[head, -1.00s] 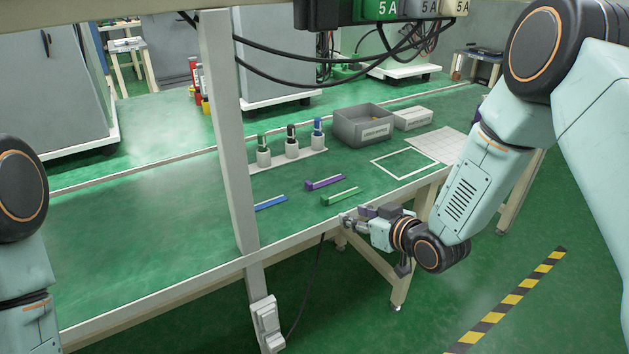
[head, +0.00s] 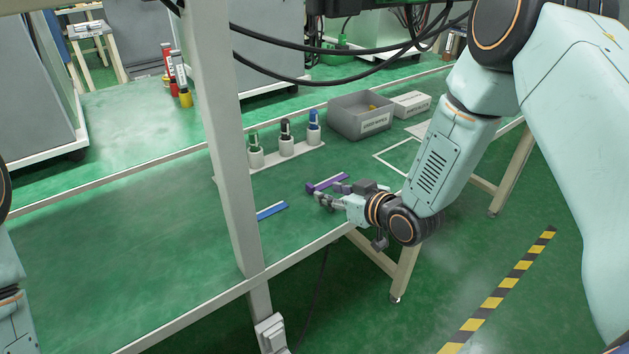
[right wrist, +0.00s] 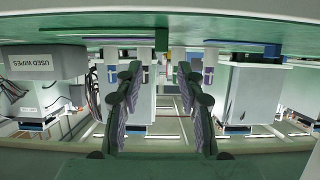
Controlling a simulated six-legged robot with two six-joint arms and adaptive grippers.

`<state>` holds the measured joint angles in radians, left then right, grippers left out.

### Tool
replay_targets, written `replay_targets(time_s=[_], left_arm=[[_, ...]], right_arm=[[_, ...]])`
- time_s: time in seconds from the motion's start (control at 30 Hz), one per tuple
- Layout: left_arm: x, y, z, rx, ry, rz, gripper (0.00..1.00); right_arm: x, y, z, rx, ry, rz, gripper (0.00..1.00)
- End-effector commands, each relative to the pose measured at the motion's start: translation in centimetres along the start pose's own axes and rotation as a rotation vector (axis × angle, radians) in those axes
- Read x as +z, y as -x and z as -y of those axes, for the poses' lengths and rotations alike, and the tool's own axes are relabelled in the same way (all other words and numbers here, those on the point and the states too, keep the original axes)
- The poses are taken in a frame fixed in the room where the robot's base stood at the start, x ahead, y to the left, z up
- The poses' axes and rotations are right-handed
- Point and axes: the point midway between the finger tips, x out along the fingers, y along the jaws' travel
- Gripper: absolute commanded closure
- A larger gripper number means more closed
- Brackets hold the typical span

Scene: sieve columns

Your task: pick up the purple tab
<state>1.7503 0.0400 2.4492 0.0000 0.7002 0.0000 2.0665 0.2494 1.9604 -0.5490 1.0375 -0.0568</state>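The purple tab (head: 326,183) lies on the green bench top in the head view, just behind my right gripper (head: 321,200). My left gripper is out of view; only part of my left arm shows.
A blue tab (head: 271,210) lies left of the gripper. A green tab (right wrist: 68,30) shows in the wrist view. Several-coloured tools stand in a white holder rack (head: 270,161); a grey bin (head: 345,122) and white box (head: 410,104) are behind. A pale upright post (head: 222,150) crosses the bench front.

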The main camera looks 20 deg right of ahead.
Motion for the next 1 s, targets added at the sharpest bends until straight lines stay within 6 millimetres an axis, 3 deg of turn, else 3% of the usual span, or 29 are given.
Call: replay_targets(time_s=[0.27,0.7,1.0], left_arm=[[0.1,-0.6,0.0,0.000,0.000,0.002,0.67],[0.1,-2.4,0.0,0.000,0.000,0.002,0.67],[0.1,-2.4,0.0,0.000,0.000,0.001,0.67]], right_arm=[[0.3,-1.2,0.0,-0.001,0.004,0.001,0.62],[0.3,-6.7,0.1,-0.001,0.002,0.001,0.62],[0.0,-7.5,0.1,-0.001,-0.001,0.001,0.62]])
